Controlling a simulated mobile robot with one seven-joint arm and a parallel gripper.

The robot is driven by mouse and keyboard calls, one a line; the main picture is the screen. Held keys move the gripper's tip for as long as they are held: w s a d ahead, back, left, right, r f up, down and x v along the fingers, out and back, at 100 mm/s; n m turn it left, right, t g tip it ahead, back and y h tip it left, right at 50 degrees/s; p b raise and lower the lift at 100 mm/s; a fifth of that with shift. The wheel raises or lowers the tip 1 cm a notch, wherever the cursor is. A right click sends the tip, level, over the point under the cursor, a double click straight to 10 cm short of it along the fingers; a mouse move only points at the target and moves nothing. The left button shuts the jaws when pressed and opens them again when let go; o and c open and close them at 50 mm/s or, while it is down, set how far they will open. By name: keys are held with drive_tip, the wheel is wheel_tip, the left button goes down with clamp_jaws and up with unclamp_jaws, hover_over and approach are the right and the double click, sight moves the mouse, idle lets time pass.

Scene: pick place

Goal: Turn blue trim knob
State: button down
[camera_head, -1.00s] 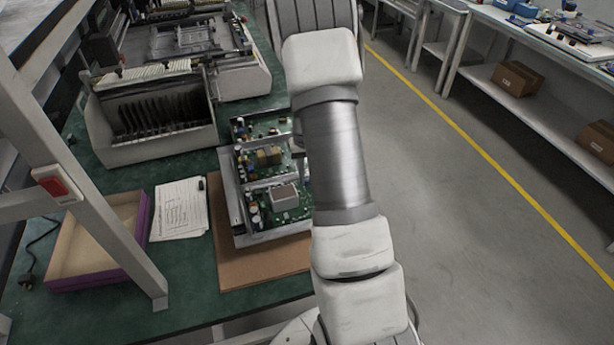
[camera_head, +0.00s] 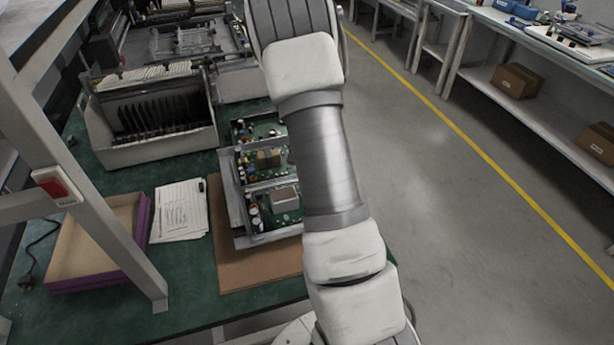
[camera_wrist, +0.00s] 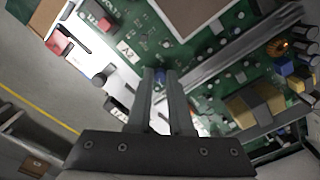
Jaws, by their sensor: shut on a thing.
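The circuit board unit (camera_head: 273,203) sits on a brown mat on the green bench in the head view; my arm hides its right side. In the wrist view, a small blue knob (camera_wrist: 160,76) shows on the green board (camera_wrist: 205,55), between the tips of my gripper (camera_wrist: 161,80). The fingers are close together and shut on the blue knob, of which only a little shows. My gripper is hidden in the head view.
A purple-edged tray (camera_head: 98,243) and paper sheets (camera_head: 179,210) lie left of the unit. A rack of dark boards (camera_head: 155,118) stands behind. A frame post with a red switch (camera_head: 57,187) rises at the left. In the wrist view, tall components (camera_wrist: 290,45) stand on the right.

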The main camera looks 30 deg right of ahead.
idle(0.4)
drive_tip(key=c, duration=0.8)
unclamp_jaws()
wheel_tip(320, 180, up, 18)
drive_tip(key=shift+f+p, duration=0.25)
drive_tip(key=shift+p, duration=0.35)
